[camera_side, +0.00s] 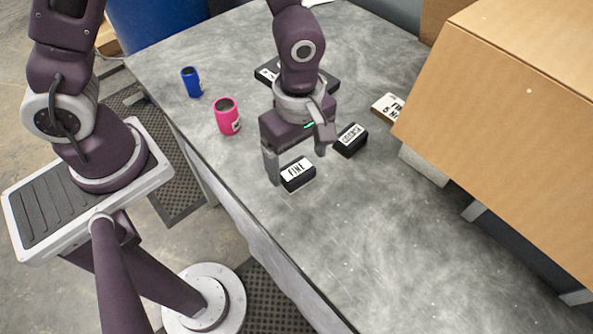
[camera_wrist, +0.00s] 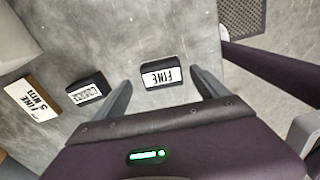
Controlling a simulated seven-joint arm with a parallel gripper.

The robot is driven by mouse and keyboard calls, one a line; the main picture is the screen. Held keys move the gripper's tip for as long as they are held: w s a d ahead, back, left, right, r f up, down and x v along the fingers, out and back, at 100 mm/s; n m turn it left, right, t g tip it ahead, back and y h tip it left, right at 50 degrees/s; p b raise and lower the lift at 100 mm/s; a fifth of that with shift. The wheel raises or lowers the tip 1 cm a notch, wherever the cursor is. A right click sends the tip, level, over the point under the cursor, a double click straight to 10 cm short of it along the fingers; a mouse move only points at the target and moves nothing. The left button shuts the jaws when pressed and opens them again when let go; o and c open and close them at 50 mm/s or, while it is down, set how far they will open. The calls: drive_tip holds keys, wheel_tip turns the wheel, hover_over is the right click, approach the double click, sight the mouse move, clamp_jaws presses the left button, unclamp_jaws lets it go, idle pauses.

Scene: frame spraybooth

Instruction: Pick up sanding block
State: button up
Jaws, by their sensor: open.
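A black block with a white label reading "FINE" (camera_side: 298,174) lies on the grey table. It also shows in the wrist view (camera_wrist: 161,74), just ahead of the gap between my fingertips. My gripper (camera_side: 296,168) is open and empty, with its fingers down close around or just behind this block; contact cannot be told. It also shows in the wrist view (camera_wrist: 162,84). A second black block, its label seemingly reading "COARSE" (camera_side: 350,139), lies to the right and behind. It also shows in the wrist view (camera_wrist: 87,89), outside my left-hand finger.
A tan-sided block (camera_side: 387,107) with a "FINE 5" label lies farther right. A pink cup (camera_side: 227,116) and a blue cup (camera_side: 191,82) stand at left. A dark labelled object (camera_side: 266,73) lies behind my wrist. The front table is clear.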

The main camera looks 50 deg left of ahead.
sight(297, 169)
wheel_tip(297, 169, down, 3)
drive_tip(key=shift+s+f, duration=0.15)
drive_tip(key=shift+f, duration=0.05)
drive_tip(key=c, duration=1.5)
wheel_tip(297, 169, up, 10)
drive_tip(key=shift+r, duration=0.1)
